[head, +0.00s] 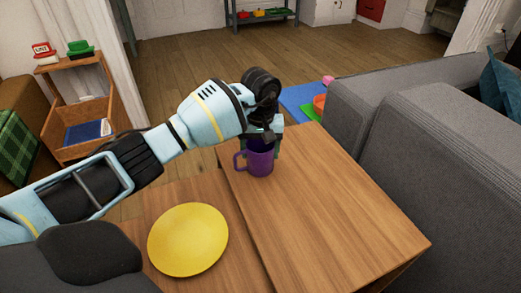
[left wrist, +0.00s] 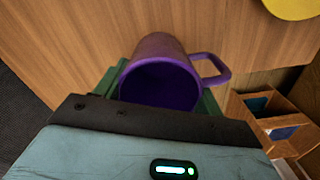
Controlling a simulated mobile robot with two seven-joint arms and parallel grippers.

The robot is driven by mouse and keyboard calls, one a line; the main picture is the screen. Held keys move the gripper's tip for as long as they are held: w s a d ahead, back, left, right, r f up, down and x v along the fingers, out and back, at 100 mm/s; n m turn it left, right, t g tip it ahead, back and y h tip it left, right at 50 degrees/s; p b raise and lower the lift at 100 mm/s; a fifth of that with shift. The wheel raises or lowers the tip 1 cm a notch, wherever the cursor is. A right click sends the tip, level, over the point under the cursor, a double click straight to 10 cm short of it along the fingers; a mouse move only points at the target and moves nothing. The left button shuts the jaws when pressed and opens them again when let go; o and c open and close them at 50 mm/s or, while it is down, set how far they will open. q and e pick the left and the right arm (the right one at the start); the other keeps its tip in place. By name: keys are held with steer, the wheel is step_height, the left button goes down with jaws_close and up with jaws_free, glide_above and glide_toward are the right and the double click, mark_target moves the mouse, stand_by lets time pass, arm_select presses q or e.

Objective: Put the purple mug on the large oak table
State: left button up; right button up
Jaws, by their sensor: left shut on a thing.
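The purple mug (head: 260,160) is upright near the far left corner of the large oak table (head: 325,205). My left gripper (head: 262,138) is shut on the mug from above, its green fingers on either side. I cannot tell whether the mug's base touches the tabletop. In the left wrist view the mug (left wrist: 160,55) shows its open rim between the fingers, with its handle to the right and wood beyond it. My right gripper is not in view.
A yellow plate (head: 188,240) lies on a lower-left wooden surface (head: 165,197) beside the table. A grey sofa (head: 455,160) stands close on the right. A wooden cabinet (head: 85,105) stands at the left. Most of the oak tabletop is bare.

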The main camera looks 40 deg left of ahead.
arm_select(q)
steer(key=o, duration=0.7)
steer(key=shift+f, duration=0.2)
steer(key=o, duration=0.5)
steer(key=shift+c, duration=0.2)
step_height(320, 180, up, 12)
steer(key=p, duration=0.3)
steer(key=shift+r, duration=0.2)
